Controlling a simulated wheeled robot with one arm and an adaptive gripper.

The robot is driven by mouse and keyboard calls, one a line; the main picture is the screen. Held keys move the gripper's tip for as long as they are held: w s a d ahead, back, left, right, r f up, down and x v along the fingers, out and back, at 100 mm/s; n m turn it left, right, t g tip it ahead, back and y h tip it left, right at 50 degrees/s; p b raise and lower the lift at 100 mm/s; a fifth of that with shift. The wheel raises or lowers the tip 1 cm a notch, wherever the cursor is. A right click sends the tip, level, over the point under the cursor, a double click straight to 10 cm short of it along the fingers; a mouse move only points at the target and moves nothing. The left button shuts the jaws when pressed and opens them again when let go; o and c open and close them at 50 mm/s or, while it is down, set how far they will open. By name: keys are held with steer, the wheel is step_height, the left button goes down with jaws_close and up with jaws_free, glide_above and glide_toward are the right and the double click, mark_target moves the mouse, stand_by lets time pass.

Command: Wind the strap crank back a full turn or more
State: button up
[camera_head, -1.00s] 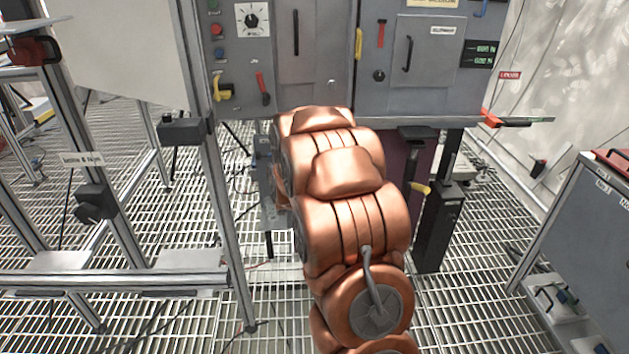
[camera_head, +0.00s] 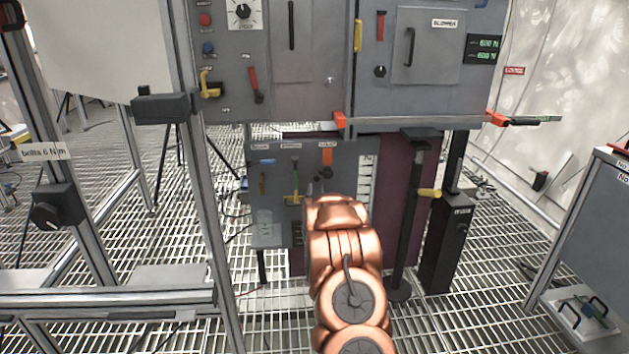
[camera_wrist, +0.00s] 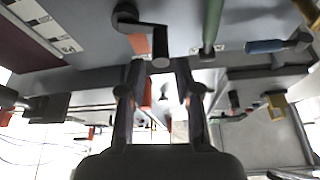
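A dark crank (camera_wrist: 142,25) with a bent arm and a short end handle is on the grey panel at the top of the wrist view. I take it as the strap crank; its label is not readable. In the head view it is a small dark shape (camera_head: 324,173) on the lower panel, below an orange tab (camera_head: 327,155). My gripper (camera_wrist: 157,68) is open, with two dark fingers apart. Its fingertips point towards the crank's handle end, which appears between them; contact cannot be judged. In the head view my copper arm hides the gripper.
A green lever (camera_wrist: 212,25) and a blue handle (camera_wrist: 265,46) are beside the crank. An upper grey cabinet (camera_head: 300,70) overhangs the lower panel (camera_head: 265,228). A dark post (camera_head: 410,220) stands right of it, and a metal frame (camera_head: 205,200) stands left. Grating floor lies between.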

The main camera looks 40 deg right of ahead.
mark_target(316, 175)
steer(key=shift+b+x, duration=1.3)
steer(key=shift+x, duration=2.25)
jaws_close()
